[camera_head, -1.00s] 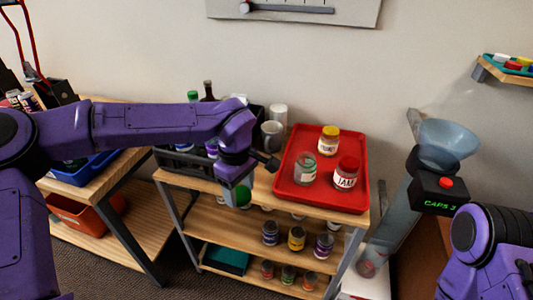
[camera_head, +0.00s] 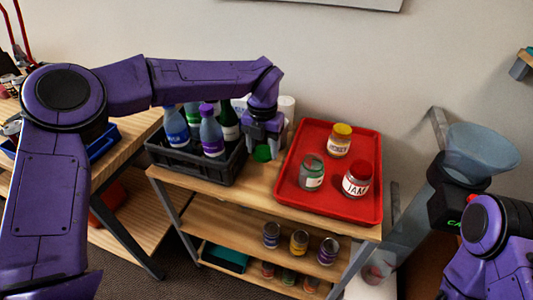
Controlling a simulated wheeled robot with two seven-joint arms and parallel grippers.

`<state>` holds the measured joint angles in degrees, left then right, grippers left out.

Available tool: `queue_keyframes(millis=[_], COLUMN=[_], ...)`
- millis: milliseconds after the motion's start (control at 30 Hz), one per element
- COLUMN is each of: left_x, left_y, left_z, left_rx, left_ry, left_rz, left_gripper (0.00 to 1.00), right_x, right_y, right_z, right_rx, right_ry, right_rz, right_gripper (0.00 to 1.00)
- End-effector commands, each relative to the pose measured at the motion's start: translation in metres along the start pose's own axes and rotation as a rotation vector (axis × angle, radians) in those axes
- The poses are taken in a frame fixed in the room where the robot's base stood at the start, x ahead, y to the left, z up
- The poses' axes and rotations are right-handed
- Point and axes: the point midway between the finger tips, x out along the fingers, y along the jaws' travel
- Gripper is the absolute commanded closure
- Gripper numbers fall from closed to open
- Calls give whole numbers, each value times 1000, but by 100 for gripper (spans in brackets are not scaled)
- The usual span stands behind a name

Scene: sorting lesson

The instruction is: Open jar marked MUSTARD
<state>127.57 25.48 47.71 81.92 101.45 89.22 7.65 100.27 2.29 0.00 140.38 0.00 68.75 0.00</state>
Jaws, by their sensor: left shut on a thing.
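The jar with a yellow lid (camera_head: 340,140) stands upright on the red tray (camera_head: 362,212); its label is too small to read surely. A clear jar (camera_head: 312,173) with no lid and a jar marked JAM (camera_head: 357,180) with a red lid stand nearer on the tray. My left gripper (camera_head: 263,147) is shut on a green lid (camera_head: 262,154), between the crate and the tray, left of the jars. I cannot tell whether the lid touches the shelf top. My right gripper is out of view; only part of that arm shows at lower right.
A black crate (camera_head: 212,175) with several bottles stands left of my left gripper. White cylinders (camera_head: 287,106) stand behind it. Several small jars (camera_head: 299,242) sit on the lower shelves. A grey-blue funnel (camera_head: 484,150) is at right. The wooden shelf top (camera_head: 262,190) before the tray is bare.

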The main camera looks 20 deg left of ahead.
Motion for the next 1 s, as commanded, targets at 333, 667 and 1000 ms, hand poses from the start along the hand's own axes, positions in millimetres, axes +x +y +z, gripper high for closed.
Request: queue_keyframes(millis=[333,667,1000], left_x=[52,88,91], left_y=[9,11,11], left_z=[38,43,42], left_rx=[3,5,4], left_ry=[4,1,2], left_rz=[-1,0,-1], left_gripper=[77,77,18], right_x=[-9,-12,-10], right_y=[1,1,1], right_z=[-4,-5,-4], right_rx=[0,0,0], right_ry=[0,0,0], right_rz=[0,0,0], right_gripper=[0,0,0])
